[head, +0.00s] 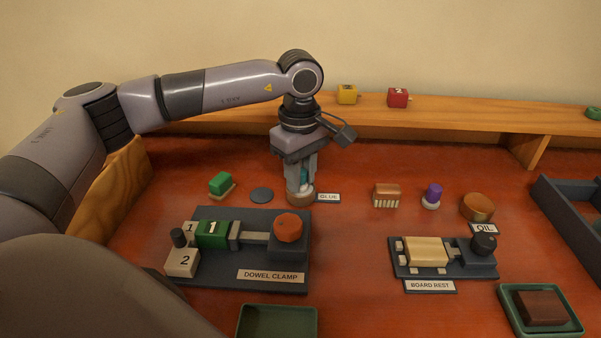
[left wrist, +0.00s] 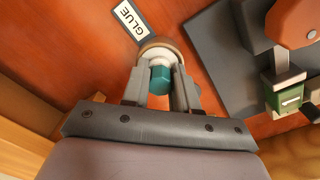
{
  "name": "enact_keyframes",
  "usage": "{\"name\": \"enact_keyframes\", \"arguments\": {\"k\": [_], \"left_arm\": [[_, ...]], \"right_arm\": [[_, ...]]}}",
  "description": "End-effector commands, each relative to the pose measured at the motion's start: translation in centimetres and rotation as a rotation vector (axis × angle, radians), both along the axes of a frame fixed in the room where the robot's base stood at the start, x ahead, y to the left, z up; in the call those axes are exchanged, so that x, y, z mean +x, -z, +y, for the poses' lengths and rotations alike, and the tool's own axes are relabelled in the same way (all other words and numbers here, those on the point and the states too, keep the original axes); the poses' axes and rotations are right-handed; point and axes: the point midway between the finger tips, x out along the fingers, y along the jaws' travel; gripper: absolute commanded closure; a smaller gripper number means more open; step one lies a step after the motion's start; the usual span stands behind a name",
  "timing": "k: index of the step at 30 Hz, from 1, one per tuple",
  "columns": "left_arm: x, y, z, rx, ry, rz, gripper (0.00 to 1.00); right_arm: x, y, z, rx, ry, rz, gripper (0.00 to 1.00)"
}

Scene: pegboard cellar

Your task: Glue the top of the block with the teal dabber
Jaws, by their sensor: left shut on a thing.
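My left gripper (head: 301,182) is shut on the teal dabber (head: 304,176), pointing straight down. In the left wrist view the dabber's teal handle (left wrist: 160,81) sits between both fingers, above a white collar. Its lower end is at the round brown glue pot (head: 300,198), beside the GLUE label (head: 329,197); its tip is hidden. A green block marked 1 (head: 212,234) sits in the dowel clamp (head: 262,262), left of the grey jaw. My right gripper is out of view.
A green-topped piece (head: 221,183) and a dark disc (head: 262,195) lie left of the pot. A brush (head: 386,194), a purple dabber (head: 432,194) and an oil pot (head: 478,206) stand to the right. The board rest (head: 445,267) is at front right.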

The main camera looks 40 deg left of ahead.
Motion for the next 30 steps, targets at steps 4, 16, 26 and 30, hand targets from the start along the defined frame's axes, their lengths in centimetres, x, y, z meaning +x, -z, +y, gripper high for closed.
{"name": "enact_keyframes", "arguments": {"k": [4,16,26,30], "left_arm": [[-0.1,0.3,0.0,0.001,0.001,0.006,0.96],[-0.1,-0.5,0.0,0.002,0.002,0.008,0.96],[-0.1,-3.4,0.0,0.001,0.001,0.004,0.96],[-0.1,-4.5,0.0,0.001,0.001,0.003,0.96]], "right_arm": [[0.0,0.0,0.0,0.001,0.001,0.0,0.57],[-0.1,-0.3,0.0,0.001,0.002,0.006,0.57],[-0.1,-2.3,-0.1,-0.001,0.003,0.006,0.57],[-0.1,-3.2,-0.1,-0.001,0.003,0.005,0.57]]}}
